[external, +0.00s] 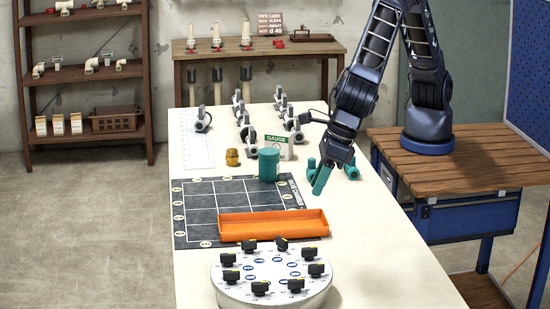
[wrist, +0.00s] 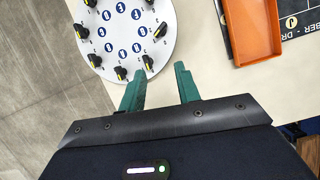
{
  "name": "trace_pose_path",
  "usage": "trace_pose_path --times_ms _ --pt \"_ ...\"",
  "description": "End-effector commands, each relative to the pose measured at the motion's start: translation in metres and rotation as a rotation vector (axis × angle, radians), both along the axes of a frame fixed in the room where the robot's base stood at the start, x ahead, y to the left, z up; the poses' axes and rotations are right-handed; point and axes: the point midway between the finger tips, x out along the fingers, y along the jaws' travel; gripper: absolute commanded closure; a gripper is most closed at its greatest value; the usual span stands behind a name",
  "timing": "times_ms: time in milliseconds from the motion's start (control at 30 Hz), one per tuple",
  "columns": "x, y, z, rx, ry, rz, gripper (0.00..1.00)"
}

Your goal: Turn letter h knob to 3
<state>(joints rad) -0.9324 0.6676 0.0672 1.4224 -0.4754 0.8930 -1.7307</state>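A round white dial plate (external: 272,278) stands at the near end of the table. Several black knobs with yellow pointer marks, one of them at the front left (external: 260,288), ring its edge, with blue oval letter labels inside the ring. The wrist view shows the plate (wrist: 127,52) at the top left, with a knob (wrist: 148,62) just beyond my fingertips. The letters are too small to read surely, so I cannot tell which knob is h or its setting. My gripper (external: 330,180) has teal fingers, open and empty in the wrist view (wrist: 161,70), above the table and apart from the knobs.
An orange tray (external: 272,225) lies on a dark grid mat (external: 195,215) behind the plate. A teal cylinder (external: 269,165), an amber fitting (external: 232,157) and a gauge sign (external: 279,147) stand farther back. The table's near right is clear.

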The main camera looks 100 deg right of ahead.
Motion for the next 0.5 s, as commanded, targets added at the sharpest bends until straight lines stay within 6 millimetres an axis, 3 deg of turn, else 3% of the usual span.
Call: trace_pose_path --times_ms 100,200,500 --pt "-0.012 0.029 -0.022 -0.031 -0.003 0.089 0.67" --pt "-0.018 0.041 -0.032 -0.047 -0.005 0.132 0.67" --pt "-0.012 0.046 -0.056 -0.055 -0.005 0.151 0.67"
